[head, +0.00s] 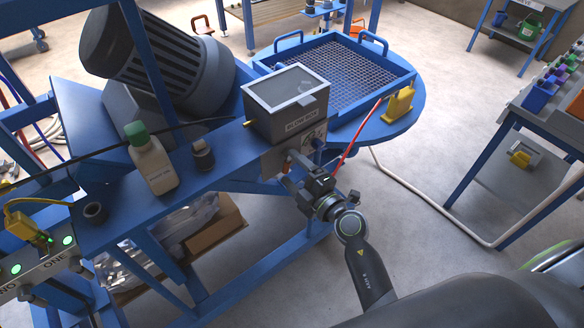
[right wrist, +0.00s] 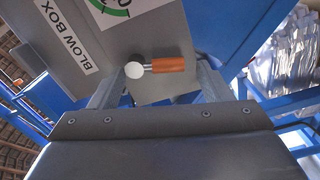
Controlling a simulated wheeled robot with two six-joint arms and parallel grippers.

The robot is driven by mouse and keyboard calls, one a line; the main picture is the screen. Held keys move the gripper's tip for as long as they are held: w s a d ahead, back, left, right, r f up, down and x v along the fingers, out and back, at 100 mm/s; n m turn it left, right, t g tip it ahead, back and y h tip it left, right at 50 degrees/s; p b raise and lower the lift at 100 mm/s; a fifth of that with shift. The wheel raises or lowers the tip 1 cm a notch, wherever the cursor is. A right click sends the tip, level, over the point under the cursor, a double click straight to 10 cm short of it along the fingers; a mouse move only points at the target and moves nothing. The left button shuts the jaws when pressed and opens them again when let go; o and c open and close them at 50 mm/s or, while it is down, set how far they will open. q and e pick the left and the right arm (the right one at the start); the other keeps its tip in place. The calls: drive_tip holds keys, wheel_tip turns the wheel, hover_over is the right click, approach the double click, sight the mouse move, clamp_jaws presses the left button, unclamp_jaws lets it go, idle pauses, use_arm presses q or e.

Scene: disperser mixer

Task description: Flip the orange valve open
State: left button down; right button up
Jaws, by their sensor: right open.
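The orange valve handle (right wrist: 168,65) shows in the right wrist view below the blow box (right wrist: 75,35), lying sideways with a pale round end (right wrist: 134,70) at its left. In the head view the blow box (head: 287,103) sits on the blue frame, and the valve on its front is mostly hidden by my gripper. My right gripper (head: 295,172) is at the box's lower front. In the right wrist view its two fingers are apart, with the handle showing between them (right wrist: 158,80). I cannot tell whether they touch it. My left gripper is not in view.
A white bottle with a green cap (head: 151,160) and a dark small container (head: 203,154) stand on the blue frame left of the box. A mesh tray (head: 340,75) is behind it.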

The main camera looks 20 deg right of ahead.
drive_tip(key=shift+w+a, duration=0.15)
drive_tip(key=shift+w, duration=0.25)
drive_tip(key=c, duration=1)
drive_tip(key=shift+w+d+f+n+p, duration=0.1)
drive_tip(key=shift+d+n+p, duration=0.1)
drive_tip(key=shift+n+p, duration=0.45)
drive_tip(key=shift+d+n+p, duration=0.15)
drive_tip(key=shift+n+p, duration=0.1)
drive_tip(key=shift+n, duration=0.7)
drive_tip(key=o, duration=1)
